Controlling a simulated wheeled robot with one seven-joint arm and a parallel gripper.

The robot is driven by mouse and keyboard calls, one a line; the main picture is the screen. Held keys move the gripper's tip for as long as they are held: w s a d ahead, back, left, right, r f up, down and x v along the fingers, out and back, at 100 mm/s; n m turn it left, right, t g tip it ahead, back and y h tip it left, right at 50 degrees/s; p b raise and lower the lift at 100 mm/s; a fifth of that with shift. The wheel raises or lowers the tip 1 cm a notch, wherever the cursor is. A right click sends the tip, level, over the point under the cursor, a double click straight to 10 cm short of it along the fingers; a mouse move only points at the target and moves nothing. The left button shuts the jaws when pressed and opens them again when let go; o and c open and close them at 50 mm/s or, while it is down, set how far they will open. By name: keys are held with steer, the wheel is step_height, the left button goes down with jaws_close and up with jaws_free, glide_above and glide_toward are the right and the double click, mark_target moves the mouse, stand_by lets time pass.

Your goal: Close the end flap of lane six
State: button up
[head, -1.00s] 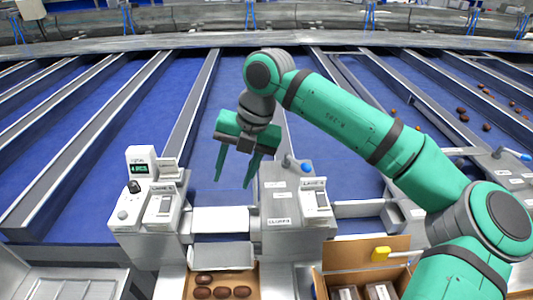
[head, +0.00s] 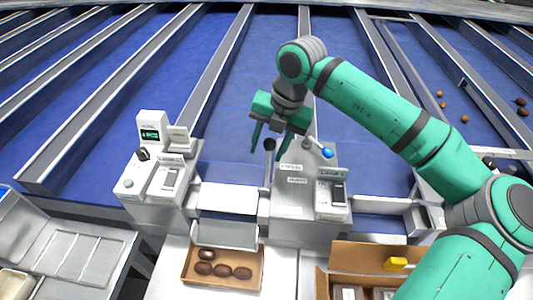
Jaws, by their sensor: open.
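My gripper (head: 265,152) is open and empty, its green fingers pointing down over the lane end beside the middle console (head: 295,212). A black-knobbed lever (head: 269,145) stands upright at that console's left edge and shows between the fingers; I cannot tell whether they touch it. A blue-knobbed lever (head: 327,153) leans right on the same console. A pale plate (head: 228,198) spans the lane end between the left and middle consoles, with a grey chute lip (head: 224,235) below it. The small lane labels are not legible, so I cannot tell which is lane six.
A carton (head: 188,279) with several dark dates sits below the chute. Another carton (head: 365,253) with packs and a yellow-ended tool (head: 396,263) is at the lower right. The left console (head: 160,180) has a green display. Blue lanes behind are mostly clear; some fruit lies at the right.

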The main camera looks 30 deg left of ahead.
steer(key=shift+x, duration=1.45)
steer(key=shift+w, duration=0.1)
jaws_close()
